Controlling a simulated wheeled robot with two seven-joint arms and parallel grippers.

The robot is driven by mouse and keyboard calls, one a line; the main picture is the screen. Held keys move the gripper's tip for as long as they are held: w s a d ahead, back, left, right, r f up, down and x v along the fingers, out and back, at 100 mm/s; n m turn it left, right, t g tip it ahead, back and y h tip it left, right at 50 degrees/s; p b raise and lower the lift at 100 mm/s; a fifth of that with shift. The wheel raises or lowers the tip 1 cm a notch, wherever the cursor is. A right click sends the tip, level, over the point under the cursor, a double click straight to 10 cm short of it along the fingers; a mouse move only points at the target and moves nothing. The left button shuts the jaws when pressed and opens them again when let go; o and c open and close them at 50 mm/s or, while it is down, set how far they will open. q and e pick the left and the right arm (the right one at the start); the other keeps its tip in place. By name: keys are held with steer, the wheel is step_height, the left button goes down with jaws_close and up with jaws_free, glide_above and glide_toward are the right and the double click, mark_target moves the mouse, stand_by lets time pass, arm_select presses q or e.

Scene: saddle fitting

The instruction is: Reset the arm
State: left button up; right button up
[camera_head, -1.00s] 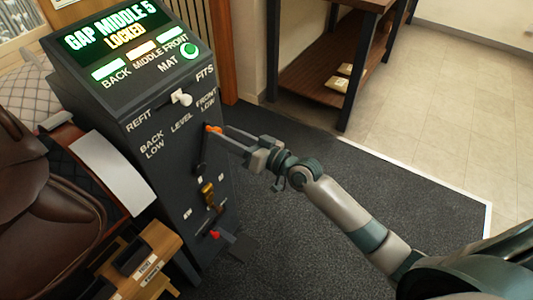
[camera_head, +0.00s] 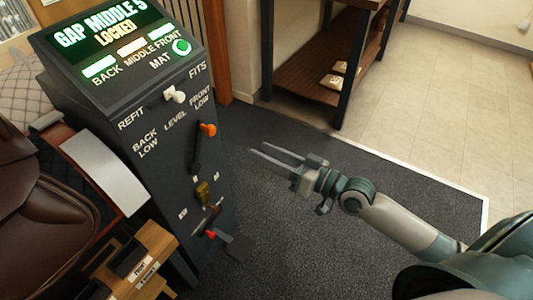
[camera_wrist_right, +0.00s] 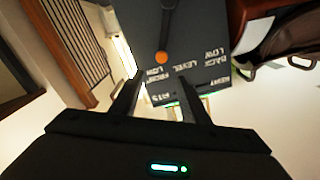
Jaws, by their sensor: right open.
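My right gripper (camera_head: 272,159) is open and empty, a little to the right of the dark control stand (camera_head: 165,180) and apart from it. The stand's orange-knobbed lever (camera_head: 208,130) points up toward the FRONT LOW label. In the right wrist view the orange knob (camera_wrist_right: 161,58) shows beyond and between the two fingers. The stand's screen (camera_head: 105,25) reads "GAP MIDDLE 5 LOCKED". A white knob (camera_head: 175,95) sits between REFIT and FITS. My left gripper is not in view.
A brown saddle (camera_head: 30,205) and a white panel (camera_head: 105,170) are left of the stand. A wooden block (camera_head: 150,240) with labels is at the lower left. A dark shelf (camera_head: 310,85) stands at the back. Dark carpet (camera_head: 290,240) around the right gripper is clear.

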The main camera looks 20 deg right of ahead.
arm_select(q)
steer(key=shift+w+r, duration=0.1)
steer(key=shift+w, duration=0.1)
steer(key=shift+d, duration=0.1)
arm_select(e)
steer(key=shift+f, duration=0.15)
